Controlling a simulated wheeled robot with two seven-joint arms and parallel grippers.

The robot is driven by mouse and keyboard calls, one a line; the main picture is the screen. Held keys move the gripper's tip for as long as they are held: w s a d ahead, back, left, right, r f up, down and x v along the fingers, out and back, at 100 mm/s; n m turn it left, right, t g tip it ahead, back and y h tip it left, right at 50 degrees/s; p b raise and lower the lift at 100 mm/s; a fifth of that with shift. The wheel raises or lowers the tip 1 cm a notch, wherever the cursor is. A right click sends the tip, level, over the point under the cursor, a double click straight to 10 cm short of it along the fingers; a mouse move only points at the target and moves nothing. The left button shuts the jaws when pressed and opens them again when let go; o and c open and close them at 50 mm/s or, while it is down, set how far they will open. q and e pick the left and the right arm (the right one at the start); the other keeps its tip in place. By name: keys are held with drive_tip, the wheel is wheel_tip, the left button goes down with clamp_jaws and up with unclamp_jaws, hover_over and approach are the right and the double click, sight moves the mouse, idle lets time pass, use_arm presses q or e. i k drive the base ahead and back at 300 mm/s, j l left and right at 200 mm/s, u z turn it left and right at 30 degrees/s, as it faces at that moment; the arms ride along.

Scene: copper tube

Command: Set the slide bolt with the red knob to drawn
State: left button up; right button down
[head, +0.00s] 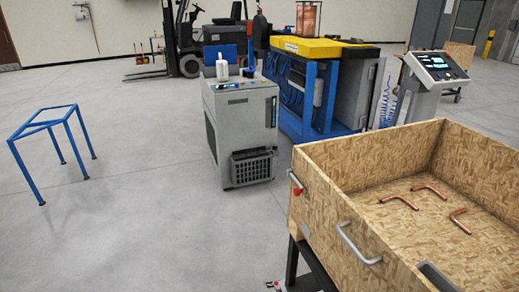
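The slide bolt's red knob (298,191) is on the outer face of the wooden crate (330,212), near its left corner. A small pale metal piece shows just above the knob. The bolt is too small here to tell whether it is drawn or shot. Neither of my grippers can be made out, and nothing touches the knob. A small grey and red part shows at the bottom edge of the head view; I cannot tell what it is.
A metal handle (357,245) sticks out from the crate's face. Several bent copper tubes (431,188) lie inside. A grey machine cabinet (241,130) stands behind, left of the crate. A blue frame (43,121) stands far left. The floor left of the crate is clear.

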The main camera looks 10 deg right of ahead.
sight(297, 191)
drive_tip(key=i+j, duration=0.2)
drive_tip(key=i, duration=0.4)
drive_tip(key=i+j+u, duration=0.1)
drive_tip(key=i, duration=0.55)
drive_tip(key=j, duration=0.1)
